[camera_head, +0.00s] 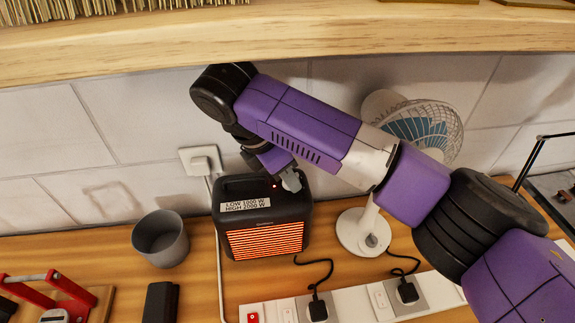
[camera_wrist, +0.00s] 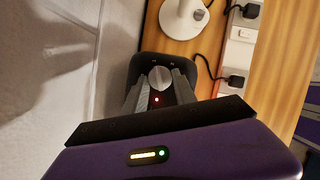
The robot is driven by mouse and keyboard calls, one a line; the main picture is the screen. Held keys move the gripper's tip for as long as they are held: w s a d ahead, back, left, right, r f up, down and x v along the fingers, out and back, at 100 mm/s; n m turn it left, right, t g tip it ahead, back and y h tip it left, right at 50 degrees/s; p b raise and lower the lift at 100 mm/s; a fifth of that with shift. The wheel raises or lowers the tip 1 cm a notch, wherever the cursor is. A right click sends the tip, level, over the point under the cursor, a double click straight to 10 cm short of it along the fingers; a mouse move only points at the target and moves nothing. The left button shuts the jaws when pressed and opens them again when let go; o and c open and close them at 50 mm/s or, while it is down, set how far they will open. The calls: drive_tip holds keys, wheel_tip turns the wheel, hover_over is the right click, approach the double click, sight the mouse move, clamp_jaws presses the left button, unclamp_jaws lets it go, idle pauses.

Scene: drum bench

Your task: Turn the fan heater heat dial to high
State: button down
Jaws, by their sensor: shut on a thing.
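The fan heater (camera_head: 238,195) is a black box with a glowing orange grille, standing on the wooden bench against the wall. Its white label (camera_head: 245,205) reads LOW 1000 W, HIGH 2000 W. A small red light shows on its top. The heat dial (camera_wrist: 160,77) is a round grey knob on the heater's top, seen in the wrist view. My gripper (camera_head: 290,181) reaches down to the right side of the heater top. In the wrist view its two fingers (camera_wrist: 161,82) are shut on the dial, one on each side. The dial's pointer setting cannot be read.
A white desk fan (camera_head: 362,232) stands just right of the heater. A grey cup (camera_head: 160,240) is to its left. A power strip (camera_head: 350,306) with plugs and cords lies in front. A wooden shelf (camera_head: 280,38) hangs above.

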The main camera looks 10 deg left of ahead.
drive_tip(key=m, duration=0.2)
drive_tip(key=m+g, duration=0.1)
drive_tip(key=m+g+h, duration=0.1)
drive_tip(key=m, duration=0.1)
drive_tip(key=shift+w+a+m, duration=0.1)
drive_tip(key=shift+w+m, duration=0.15)
drive_tip(key=shift+m, duration=0.05)
drive_tip(key=shift+w+m+g, duration=0.15)
drive_tip(key=shift+m+g, duration=0.65)
drive_tip(key=shift+m, duration=1.3)
drive_tip(key=c, duration=1)
unclamp_jaws()
drive_tip(key=v, duration=0.7)
drive_tip(key=shift+r, duration=0.4)
drive_tip(key=shift+a, duration=0.1)
